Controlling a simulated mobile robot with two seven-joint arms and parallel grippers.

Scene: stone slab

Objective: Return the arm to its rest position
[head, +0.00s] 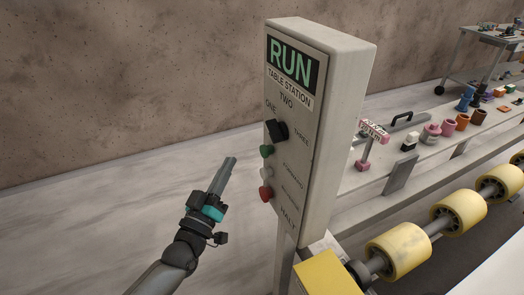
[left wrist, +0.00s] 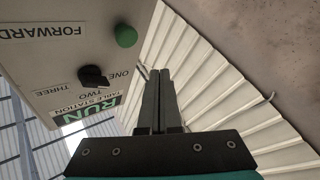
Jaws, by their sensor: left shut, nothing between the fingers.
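My left arm comes in from the lower left of the head view, and its gripper (head: 230,163) is shut and empty. The fingertips are to the left of the control box (head: 330,90) and do not appear to touch it. In the left wrist view the shut fingers (left wrist: 161,72) point up in the picture, with the panel face to their left. The panel has a black knob (head: 277,131), a green button (head: 266,151), a white button (head: 265,172) and a red button (head: 265,193). My right gripper is in neither view.
The control box stands on a post (head: 284,255). A cart (head: 485,45) stands at the back right. The floor to the left (head: 80,220) is clear before the wall.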

